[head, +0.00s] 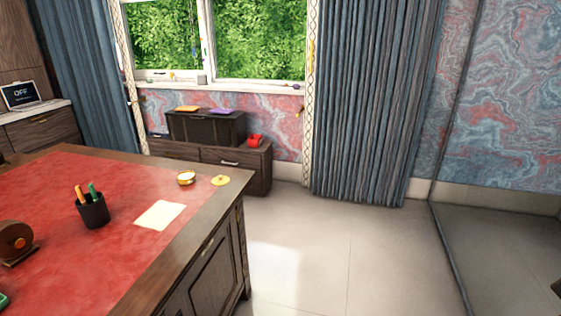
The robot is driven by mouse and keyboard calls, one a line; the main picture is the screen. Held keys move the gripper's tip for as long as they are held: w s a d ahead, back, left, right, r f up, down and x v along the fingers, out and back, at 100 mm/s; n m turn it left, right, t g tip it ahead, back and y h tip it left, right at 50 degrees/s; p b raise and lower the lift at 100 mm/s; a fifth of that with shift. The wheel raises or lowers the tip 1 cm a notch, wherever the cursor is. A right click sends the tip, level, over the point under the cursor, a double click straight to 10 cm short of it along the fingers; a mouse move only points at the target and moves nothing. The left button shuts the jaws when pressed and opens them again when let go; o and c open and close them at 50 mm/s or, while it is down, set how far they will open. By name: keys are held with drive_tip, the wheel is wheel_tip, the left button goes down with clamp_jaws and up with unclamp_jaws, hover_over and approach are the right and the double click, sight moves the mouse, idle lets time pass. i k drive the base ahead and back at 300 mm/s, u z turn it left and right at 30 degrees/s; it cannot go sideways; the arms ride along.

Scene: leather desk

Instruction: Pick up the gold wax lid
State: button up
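The gold lid (220,180) is a small flat round disc with a little knob on top. It lies on the wooden border of the desk near the far right corner. A small gold and white pot (186,178), open at the top, stands just left of it, apart from it. My gripper does not show in this view.
The desk (75,230) has a red leather top with a dark pen cup (93,210), a cream paper (159,215) and a round wooden object (16,242). A low cabinet (258,172) stands beyond. The floor (320,250) right of the desk is clear.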

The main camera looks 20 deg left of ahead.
sight(220, 180)
drive_tip(key=i, duration=1.35)
drive_tip(key=u, duration=0.95)
drive_tip(key=i, duration=0.8)
drive_tip(key=u, duration=1.25)
drive_tip(key=i, duration=0.45)
drive_tip(key=u, duration=0.35)
